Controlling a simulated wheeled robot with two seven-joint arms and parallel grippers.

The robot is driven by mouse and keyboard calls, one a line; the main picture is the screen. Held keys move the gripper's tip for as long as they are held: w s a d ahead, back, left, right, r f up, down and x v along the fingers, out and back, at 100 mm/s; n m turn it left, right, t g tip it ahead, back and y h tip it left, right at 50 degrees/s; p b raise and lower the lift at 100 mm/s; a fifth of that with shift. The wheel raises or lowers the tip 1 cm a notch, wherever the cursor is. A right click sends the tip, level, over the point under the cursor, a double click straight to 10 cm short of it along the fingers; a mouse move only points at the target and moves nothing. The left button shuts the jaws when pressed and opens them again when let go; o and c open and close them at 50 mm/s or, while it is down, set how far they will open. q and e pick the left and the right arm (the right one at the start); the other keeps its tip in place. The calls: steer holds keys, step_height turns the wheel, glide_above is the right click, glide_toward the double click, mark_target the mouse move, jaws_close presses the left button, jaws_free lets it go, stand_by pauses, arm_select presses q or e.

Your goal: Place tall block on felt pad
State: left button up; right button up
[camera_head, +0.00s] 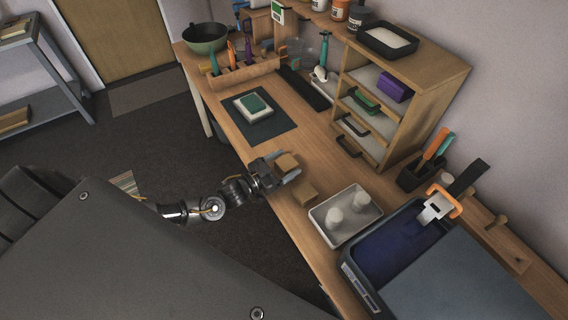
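My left gripper (281,169) is over the near edge of the wooden table, with its fingers at a tan wooden block (287,162). It appears shut on this block; the fingers partly hide it, so its full height is unclear. A second tan block (306,194) lies on the table just in front of the gripper. A dark mat (275,126) lies further left on the table. On it sits a white piece with a green pad (252,104) on top, apart from the gripper. I cannot tell for certain which one is the felt pad. My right gripper is out of view.
A white tray (322,217) with two white cups stands to the right of the blocks. A blue-lined bin (349,287) is beyond it. A wooden shelf unit (408,130) stands at the back. A tool rack (243,76) and a green bowl (205,37) are at the far left end.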

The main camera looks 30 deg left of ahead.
arm_select(q)
steer(key=shift+s+a+f, duration=0.1)
steer(key=shift+s+f, duration=0.05)
steer(key=shift+s, duration=0.15)
steer(key=b+v, duration=0.3)
steer(key=v, duration=0.7)
steer(key=shift+a, duration=0.2)
